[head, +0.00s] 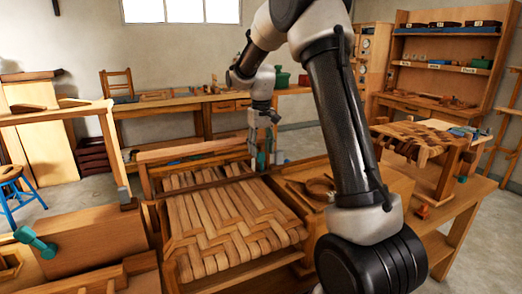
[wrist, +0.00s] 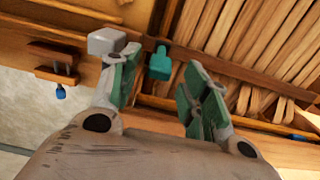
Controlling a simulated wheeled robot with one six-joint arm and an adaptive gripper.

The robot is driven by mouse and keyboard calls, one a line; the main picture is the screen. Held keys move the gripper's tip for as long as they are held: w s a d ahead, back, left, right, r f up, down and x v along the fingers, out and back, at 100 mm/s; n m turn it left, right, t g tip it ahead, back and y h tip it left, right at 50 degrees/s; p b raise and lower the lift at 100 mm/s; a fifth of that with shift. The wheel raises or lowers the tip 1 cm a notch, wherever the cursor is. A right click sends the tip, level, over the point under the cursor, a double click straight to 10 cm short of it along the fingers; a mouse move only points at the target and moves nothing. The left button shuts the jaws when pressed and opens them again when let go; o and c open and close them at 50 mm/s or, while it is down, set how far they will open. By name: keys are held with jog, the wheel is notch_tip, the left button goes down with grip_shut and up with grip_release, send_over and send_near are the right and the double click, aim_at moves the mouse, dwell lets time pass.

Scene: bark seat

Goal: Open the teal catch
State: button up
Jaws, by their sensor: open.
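The teal catch (wrist: 160,63) is a small teal block on the wooden frame of the woven bark seat. In the wrist view it lies between and just beyond the fingers of my gripper (wrist: 160,90), with visible space on both sides. My gripper is open and empty, its green-padded fingers spread apart. In the head view my gripper (head: 263,135) reaches down at the back right corner of the seat (head: 215,215). A small teal patch (head: 261,160) shows there, but I cannot tell whether it is the catch or a finger pad.
A grey block (wrist: 106,41) sits close to the left finger. A wooden clamp piece with a blue tip (wrist: 60,92) is further left. A bench (head: 330,165) with a round wooden item is right of the seat.

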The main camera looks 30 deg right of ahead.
jog(key=shift+f, duration=0.7)
jog(key=c, duration=1)
jog(key=shift+w+f+g, duration=0.1)
jog(key=shift+w+g, duration=0.4)
jog(key=shift+g, duration=0.2)
jog(key=o, duration=1)
